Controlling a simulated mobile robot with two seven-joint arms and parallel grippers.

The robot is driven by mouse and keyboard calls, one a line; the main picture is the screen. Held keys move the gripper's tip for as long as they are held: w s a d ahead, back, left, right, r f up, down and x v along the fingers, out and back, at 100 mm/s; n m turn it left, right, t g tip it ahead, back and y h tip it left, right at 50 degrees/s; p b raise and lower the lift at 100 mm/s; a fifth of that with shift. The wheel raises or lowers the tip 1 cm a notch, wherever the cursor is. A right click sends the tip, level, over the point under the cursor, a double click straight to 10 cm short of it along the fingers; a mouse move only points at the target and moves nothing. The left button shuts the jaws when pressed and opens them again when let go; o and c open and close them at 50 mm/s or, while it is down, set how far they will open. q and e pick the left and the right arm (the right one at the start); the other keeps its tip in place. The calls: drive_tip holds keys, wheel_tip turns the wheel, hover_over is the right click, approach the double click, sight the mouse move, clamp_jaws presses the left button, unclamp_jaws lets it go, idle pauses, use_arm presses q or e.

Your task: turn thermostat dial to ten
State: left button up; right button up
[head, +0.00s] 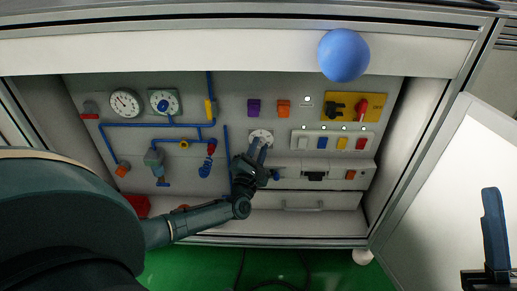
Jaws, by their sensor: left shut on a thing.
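A round white dial (263,134) with dark scale marks sits in the middle of the grey panel and looks like the thermostat dial. My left gripper (257,153) reaches up to it from below and is shut on its knob. The gripper covers the knob and the lower part of the dial face, so I cannot read the setting. My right gripper (493,232) shows only in part at the lower right, far from the dial. One blue finger stands upright, and its opening cannot be judged.
A blue ball (343,55) shows in front of the cabinet's top edge. A row of coloured switches (333,142) and a yellow plate (355,106) lie right of the dial. Gauges (126,103) and blue pipes (150,125) fill the left. An open white door (440,170) stands at right.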

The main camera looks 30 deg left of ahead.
use_arm(q)
drive_tip(key=shift+c, duration=0.9)
drive_tip(key=shift+r+m+p, duration=0.1)
drive_tip(key=shift+m+p, duration=0.2)
use_arm(e)
drive_tip(key=shift+r, duration=0.2)
use_arm(q)
drive_tip(key=shift+m, duration=0.3)
drive_tip(key=m+p, duration=0.2)
drive_tip(key=m+g+h+p, duration=0.1)
drive_tip(key=m+p, duration=0.1)
drive_tip(key=m+h+p, duration=0.1)
drive_tip(key=m+p, duration=0.1)
drive_tip(key=shift+s+a+r+g, duration=0.1)
drive_tip(key=shift+r+g, duration=0.3)
drive_tip(key=shift+m+p, duration=0.5)
drive_tip(key=shift+p, duration=0.1)
drive_tip(key=m+g+p, duration=0.1)
drive_tip(key=m+p, duration=0.2)
drive_tip(key=p, duration=0.1)
drive_tip(key=shift+m+g, duration=0.3)
use_arm(e)
wheel_tip(320, 180, down, 8)
drive_tip(key=m+g+h, duration=0.2)
drive_tip(key=m+h, duration=0.4)
drive_tip(key=h, duration=0.2)
drive_tip(key=shift+s+m+h, duration=0.25)
drive_tip(key=shift+m+h, duration=0.15)
use_arm(q)
drive_tip(key=shift+m, duration=0.3)
